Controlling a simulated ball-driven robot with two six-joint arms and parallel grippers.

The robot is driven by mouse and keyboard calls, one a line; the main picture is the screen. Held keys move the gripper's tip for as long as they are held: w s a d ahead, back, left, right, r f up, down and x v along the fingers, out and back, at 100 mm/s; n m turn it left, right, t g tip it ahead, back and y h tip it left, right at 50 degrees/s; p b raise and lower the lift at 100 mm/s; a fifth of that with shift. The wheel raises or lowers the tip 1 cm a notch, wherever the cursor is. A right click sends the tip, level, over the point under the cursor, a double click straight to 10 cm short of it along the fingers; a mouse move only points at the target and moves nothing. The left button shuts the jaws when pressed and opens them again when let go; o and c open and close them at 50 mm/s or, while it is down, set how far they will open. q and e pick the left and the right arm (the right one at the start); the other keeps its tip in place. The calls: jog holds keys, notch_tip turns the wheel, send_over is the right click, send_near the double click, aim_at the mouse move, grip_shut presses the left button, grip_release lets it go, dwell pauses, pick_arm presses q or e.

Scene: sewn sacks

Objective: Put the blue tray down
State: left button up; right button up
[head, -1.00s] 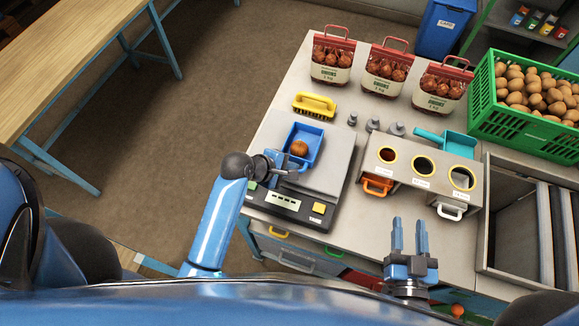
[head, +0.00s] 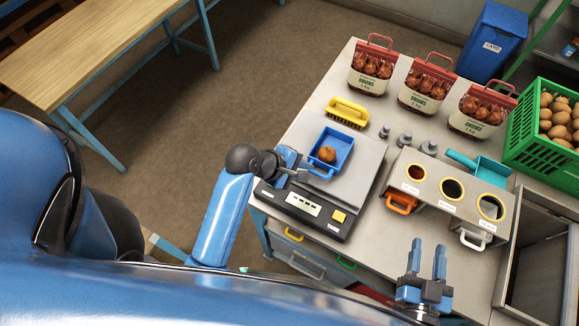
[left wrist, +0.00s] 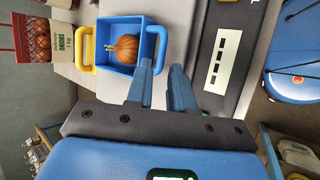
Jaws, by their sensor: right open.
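The blue tray (head: 333,148) rests on the scale's plate and holds one round brown onion (head: 327,154). In the left wrist view, the tray (left wrist: 103,45) and onion (left wrist: 125,48) are seen from above, with the tray's blue handle (left wrist: 164,48) toward my fingers. My left gripper (head: 304,174) is at the handle's near left side. In the left wrist view its two fingers (left wrist: 163,72) stand apart, with a gap between them near the handle. My right gripper (head: 427,250) is open and empty, by the table's front edge.
The scale (head: 300,212) has its display in front of the plate. A yellow-handled brush (head: 348,112) lies behind the tray. Small weights (head: 404,140) and a dispenser block (head: 445,190) stand to the right. Several onion sacks (head: 427,88) stand at the back, near a green crate (head: 545,145).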

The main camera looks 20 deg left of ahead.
pick_arm(q)
jog(key=v, duration=0.6)
jog(key=s+a+f+m+t+y, duration=0.2)
jog(key=a+f+m+t+y, duration=0.2)
jog(key=a+m+t, duration=0.15)
jog(key=s+a+r+m+t+y, duration=0.2)
jog(key=s+a+r+m+t, duration=0.1)
jog(key=s+r+m+t, duration=0.3)
jog(key=s+m, duration=0.2)
jog(key=s, duration=0.2)
jog(key=shift+a, duration=0.25)
jog(key=shift+m+t, duration=0.25)
